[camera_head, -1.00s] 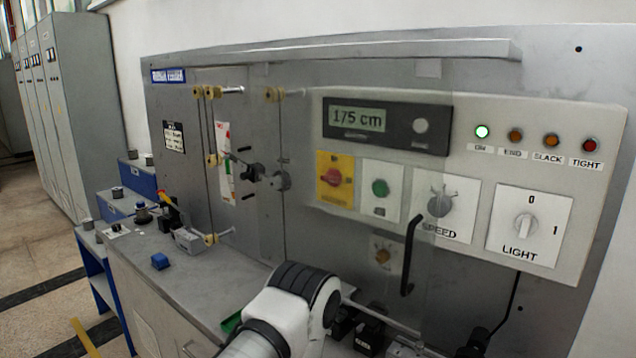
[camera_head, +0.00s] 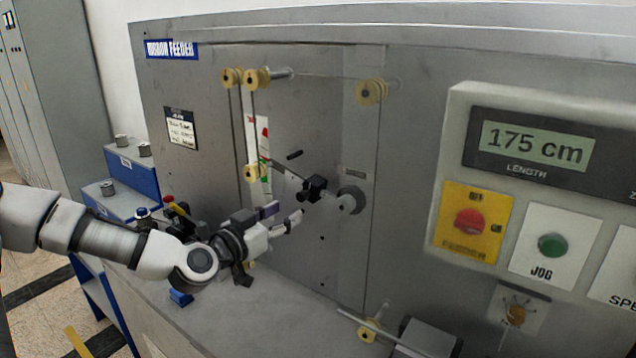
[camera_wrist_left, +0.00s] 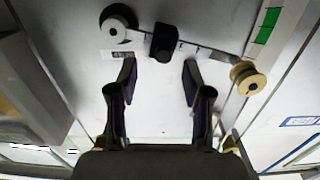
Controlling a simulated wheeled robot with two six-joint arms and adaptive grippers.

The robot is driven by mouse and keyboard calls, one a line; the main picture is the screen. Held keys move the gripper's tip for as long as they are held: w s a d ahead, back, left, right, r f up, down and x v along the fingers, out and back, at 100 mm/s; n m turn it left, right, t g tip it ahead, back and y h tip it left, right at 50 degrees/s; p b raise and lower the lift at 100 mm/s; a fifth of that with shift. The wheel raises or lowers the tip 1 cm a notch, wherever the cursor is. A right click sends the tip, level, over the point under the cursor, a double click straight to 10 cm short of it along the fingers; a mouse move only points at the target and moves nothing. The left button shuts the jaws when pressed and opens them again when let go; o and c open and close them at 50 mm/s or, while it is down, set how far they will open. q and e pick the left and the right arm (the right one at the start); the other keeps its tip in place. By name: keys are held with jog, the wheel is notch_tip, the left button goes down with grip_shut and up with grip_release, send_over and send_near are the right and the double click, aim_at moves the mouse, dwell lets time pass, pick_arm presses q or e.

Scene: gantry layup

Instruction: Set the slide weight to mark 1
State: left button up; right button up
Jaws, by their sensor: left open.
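The slide weight is a small black block (camera_head: 315,187) on the thin lever arm (camera_head: 285,172) that runs from the round grey pivot hub (camera_head: 350,200) up and left to a yellow roller. In the left wrist view the weight (camera_wrist_left: 163,42) sits on the arm near the hub (camera_wrist_left: 117,27), with small dark marks along the arm towards the roller (camera_wrist_left: 247,78). My left gripper (camera_head: 284,216) is open and empty, below and left of the weight. In its wrist view, the fingers (camera_wrist_left: 159,72) point at the weight, one on each side, apart from it. The mark numbers are not readable.
Yellow rollers (camera_head: 257,79) with cord stand above the lever. The control panel (camera_head: 455,130) with a 175 cm display is at right. A blue block (camera_head: 180,298) lies on the bench below my arm.

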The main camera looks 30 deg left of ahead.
aim_at(300, 198)
pick_arm(q)
jog(key=shift+w+a+r, duration=0.2)
jog(key=shift+w, duration=0.2)
jog(key=shift+w+a+r, duration=0.15)
jog(key=shift+w+r, duration=0.05)
jog(key=shift+w, duration=0.15)
jog(key=w, duration=0.4)
jog(key=w+d, duration=0.1)
jog(key=w, duration=0.1)
jog(key=shift+a, duration=0.15)
jog(key=shift+c, duration=0.4)
jog(key=shift+s, duration=0.1)
grip_shut()
